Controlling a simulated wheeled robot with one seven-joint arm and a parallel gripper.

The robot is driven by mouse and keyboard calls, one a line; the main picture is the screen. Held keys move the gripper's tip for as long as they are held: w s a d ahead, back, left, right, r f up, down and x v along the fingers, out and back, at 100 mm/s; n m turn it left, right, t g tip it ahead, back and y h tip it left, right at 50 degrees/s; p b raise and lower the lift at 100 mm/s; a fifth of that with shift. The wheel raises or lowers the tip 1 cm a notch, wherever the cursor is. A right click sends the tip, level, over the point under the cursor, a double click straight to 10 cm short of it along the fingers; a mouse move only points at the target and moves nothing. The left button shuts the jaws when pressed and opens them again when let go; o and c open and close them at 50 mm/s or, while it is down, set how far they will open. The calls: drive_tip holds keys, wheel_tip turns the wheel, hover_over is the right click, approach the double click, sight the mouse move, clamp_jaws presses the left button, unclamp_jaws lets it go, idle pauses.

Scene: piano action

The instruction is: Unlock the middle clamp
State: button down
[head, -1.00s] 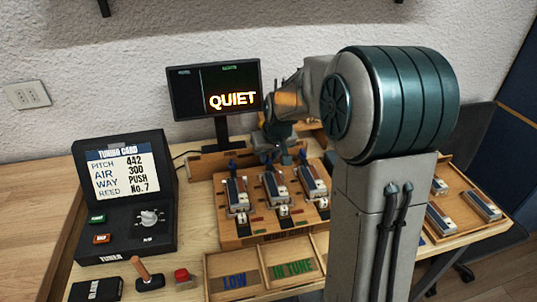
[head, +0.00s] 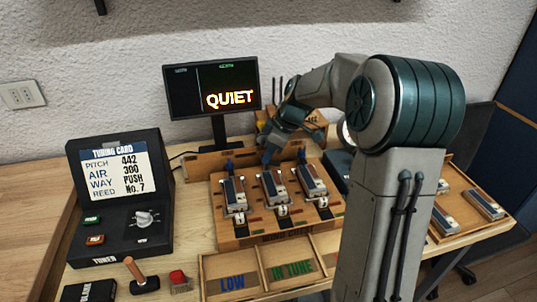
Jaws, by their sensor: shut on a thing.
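The wooden fixture (head: 262,236) holds three reed blocks side by side, each with a blue clamp lever at its back. The left lever (head: 230,165) and right lever (head: 301,156) stand free. The middle reed block (head: 272,187) lies below my gripper (head: 268,153). My gripper comes down from the upper right, tilted, and is shut on the middle clamp's lever at the back of that block. The fingertips and lever overlap and are small, so the lever's exact angle is hard to tell.
A monitor (head: 212,88) reading QUIET stands behind the fixture. The tuner box (head: 120,200) is at the left, with a joystick (head: 135,272) and red button (head: 178,279) in front. LOW and IN TUNE trays (head: 258,272) lie in front. A wooden tray (head: 455,232) with blocks is at the right.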

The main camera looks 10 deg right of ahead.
drive_tip(key=n, duration=0.2)
drive_tip(key=n+g, duration=0.1)
drive_tip(key=n, duration=0.1)
drive_tip(key=n+g+p, duration=0.1)
drive_tip(key=shift+w+n+y, duration=0.25)
drive_tip(key=shift+n+y, duration=0.05)
drive_tip(key=shift+n, duration=0.1)
idle(0.4)
drive_tip(key=c, duration=1.3)
unclamp_jaws()
drive_tip(key=v, duration=1.3)
drive_tip(key=shift+w+d+r+p, duration=0.15)
drive_tip(key=shift+w+r+p, duration=0.1)
drive_tip(key=shift+r+p, duration=0.1)
